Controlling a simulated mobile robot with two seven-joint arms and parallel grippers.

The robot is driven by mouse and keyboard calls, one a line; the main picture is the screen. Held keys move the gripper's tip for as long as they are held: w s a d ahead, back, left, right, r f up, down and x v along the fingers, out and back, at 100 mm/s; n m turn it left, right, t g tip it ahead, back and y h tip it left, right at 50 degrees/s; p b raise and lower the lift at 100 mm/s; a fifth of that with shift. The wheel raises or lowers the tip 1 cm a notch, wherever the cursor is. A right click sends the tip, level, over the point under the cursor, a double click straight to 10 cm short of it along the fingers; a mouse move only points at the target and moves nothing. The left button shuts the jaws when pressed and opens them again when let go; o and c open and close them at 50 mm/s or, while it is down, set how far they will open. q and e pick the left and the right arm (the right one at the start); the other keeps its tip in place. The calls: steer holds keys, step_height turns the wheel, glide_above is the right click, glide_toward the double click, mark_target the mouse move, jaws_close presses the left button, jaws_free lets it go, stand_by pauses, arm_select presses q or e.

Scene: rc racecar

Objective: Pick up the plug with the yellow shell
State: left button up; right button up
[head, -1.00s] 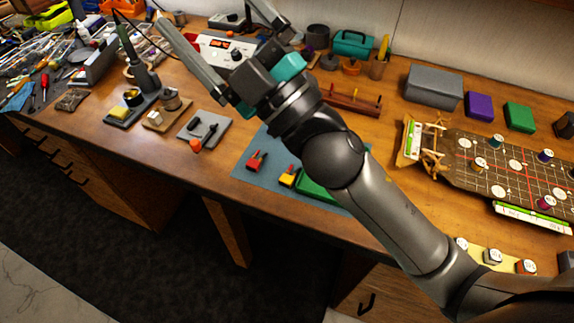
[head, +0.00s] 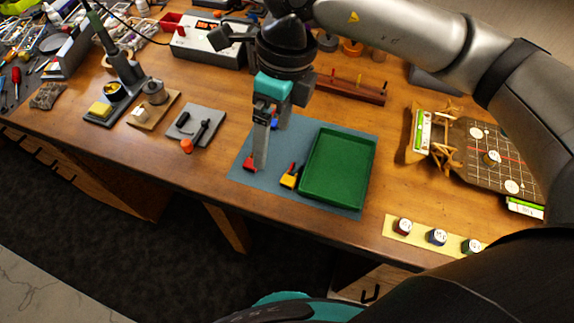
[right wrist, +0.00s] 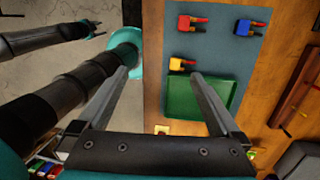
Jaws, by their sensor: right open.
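The plug with the yellow shell (head: 289,181) lies on the blue-grey mat, just left of the green tray (head: 372,165). It also shows in the right wrist view (right wrist: 177,64), with red and black prongs. A red-shelled plug (head: 249,163) lies left of it, and a blue-shelled plug (head: 274,124) farther back is partly hidden by my fingers. My right gripper (head: 271,143) points down over the mat, open and empty, with its fingers left of and behind the yellow plug. In the right wrist view, what seems my left gripper (right wrist: 96,28) is small over the floor.
A grey pad (head: 205,113) with black tools and an orange cap lies to the left. A wooden rack (head: 350,90) stands behind the tray. A yellow strip (head: 455,245) with several labelled pots lies at the front right. The table's front edge is close.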

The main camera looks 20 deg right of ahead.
steer(key=w+d+h, duration=0.2)
steer(key=d, duration=0.2)
glide_above(292, 173)
steer(key=shift+m+t, duration=0.3)
steer(key=f, duration=0.8)
steer(key=shift+w+f, duration=0.2)
steer(key=shift+f, duration=0.05)
steer(key=shift+s+f, duration=0.15)
steer(key=shift+f, duration=1.45)
steer(key=shift+s+f, duration=0.15)
steer(key=shift+f, duration=1.4)
steer(key=c, duration=1.2)
steer(key=shift+c, duration=0.2)
steer(key=shift+r, duration=0.15)
